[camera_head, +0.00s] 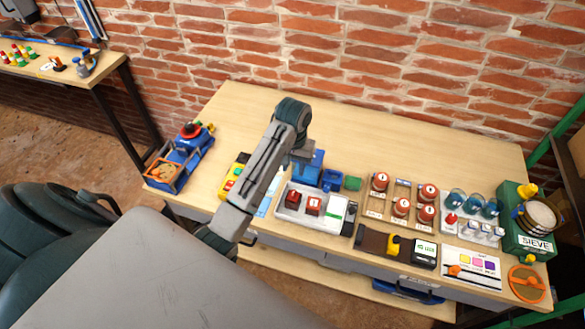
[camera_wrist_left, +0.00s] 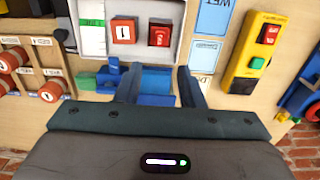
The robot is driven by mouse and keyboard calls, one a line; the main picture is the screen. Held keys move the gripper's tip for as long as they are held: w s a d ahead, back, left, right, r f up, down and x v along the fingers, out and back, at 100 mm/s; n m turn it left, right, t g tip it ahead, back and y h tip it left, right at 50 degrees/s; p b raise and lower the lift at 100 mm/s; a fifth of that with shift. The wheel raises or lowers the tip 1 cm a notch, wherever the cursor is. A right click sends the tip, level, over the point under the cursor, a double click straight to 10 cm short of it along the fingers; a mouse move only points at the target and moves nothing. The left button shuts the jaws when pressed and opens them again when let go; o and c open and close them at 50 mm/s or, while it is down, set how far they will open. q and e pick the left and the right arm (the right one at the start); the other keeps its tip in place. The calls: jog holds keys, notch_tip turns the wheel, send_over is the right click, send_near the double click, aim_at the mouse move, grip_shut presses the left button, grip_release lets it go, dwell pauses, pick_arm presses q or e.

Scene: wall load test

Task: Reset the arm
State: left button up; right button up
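My left arm reaches up over the workbench in the head view, and its wrist bends down toward a blue fixture (camera_head: 308,170). My left gripper (camera_head: 302,156) is close above or at this fixture; its fingertips are hard to make out there. In the left wrist view my left gripper (camera_wrist_left: 160,86) has its two dark fingers apart. Part of the blue fixture (camera_wrist_left: 157,80) shows between and below them; I cannot tell whether they touch it. My right gripper is in neither view.
A white tray (camera_head: 317,222) with red blocks (camera_head: 293,199), a yellow control box (camera_head: 231,181) and a green block (camera_head: 352,183) are near the arm. Jars, bottles and a green sieve box (camera_head: 527,240) crowd the right. The bench's back strip (camera_head: 370,135) is clear before the brick wall.

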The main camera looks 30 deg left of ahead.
pick_arm(q)
jog(key=shift+f, duration=0.1)
